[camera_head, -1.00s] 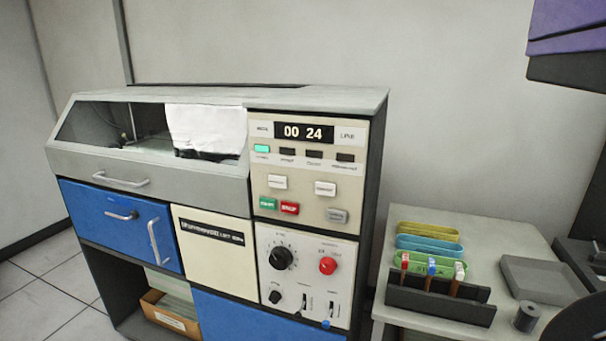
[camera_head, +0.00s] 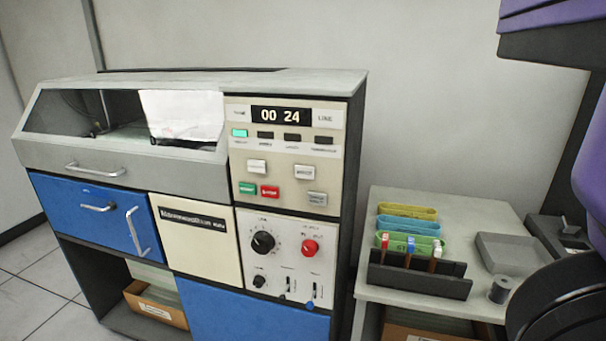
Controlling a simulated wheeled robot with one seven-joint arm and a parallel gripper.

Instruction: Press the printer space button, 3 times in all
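The printer (camera_head: 205,88) is a grey cabinet with blue and cream front panels, left of centre. Its control panel (camera_head: 287,182) has a display (camera_head: 281,116) reading 00 24, with a lit green lamp (camera_head: 240,133) below it. Under the lamps are a white upper left button (camera_head: 257,167), a white upper right button (camera_head: 305,172), a green button (camera_head: 247,188), a red button (camera_head: 270,192) and a grey button (camera_head: 317,199). The labels are too small to tell surely which is the space button. My gripper's fingers are not in view, and nothing visibly touches the buttons.
A red knob (camera_head: 310,248) and a black dial (camera_head: 263,242) sit below the buttons. A table (camera_head: 380,205) at right holds a dark rack (camera_head: 418,277), coloured strips (camera_head: 407,226) and a grey tray (camera_head: 513,254). Purple and black parts, apparently my arm, fill the right edge.

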